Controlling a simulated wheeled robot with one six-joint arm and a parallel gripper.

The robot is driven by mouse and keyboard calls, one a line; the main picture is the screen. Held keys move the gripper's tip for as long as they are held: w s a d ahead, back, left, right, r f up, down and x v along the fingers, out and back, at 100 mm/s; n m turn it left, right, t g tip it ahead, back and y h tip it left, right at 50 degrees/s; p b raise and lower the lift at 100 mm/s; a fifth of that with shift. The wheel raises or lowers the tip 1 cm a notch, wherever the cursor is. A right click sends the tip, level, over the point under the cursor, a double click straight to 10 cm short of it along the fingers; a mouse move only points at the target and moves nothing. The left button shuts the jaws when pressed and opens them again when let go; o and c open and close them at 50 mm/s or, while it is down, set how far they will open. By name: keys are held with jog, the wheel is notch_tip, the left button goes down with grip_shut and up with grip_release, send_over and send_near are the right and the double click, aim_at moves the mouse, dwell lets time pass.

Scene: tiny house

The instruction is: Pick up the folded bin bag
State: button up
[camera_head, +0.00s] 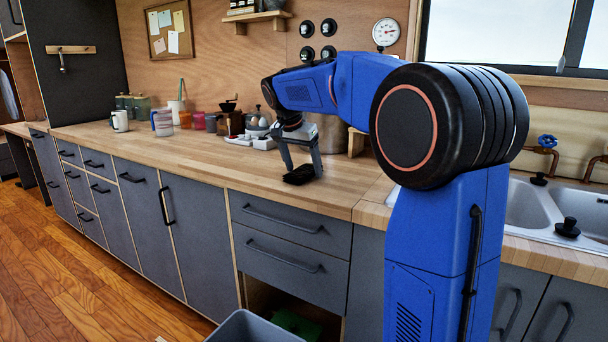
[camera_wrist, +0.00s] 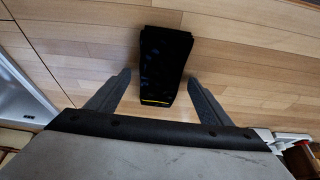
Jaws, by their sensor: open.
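The folded bin bag is a flat black bundle (camera_wrist: 164,58) with a thin yellow strip at its near end, lying on the wooden counter in the wrist view. In the head view the black bag (camera_head: 299,177) lies on the countertop near its front edge. My gripper (camera_wrist: 162,78) is open, with one finger on each side of the bag's near part and visible space beside the bag. In the head view my gripper (camera_head: 303,172) points down over the bag. The exact height of the fingertips above the counter is hard to tell.
The wooden counter (camera_head: 225,158) is clear left of the bag. Jars, mugs (camera_head: 120,121) and a tray of small items (camera_head: 250,138) stand along the back. A sink (camera_head: 528,204) is at the right. A grey bin (camera_head: 254,326) stands on the floor below the drawers.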

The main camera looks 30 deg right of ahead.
jog(key=shift+c, duration=0.5)
jog(key=c, duration=1)
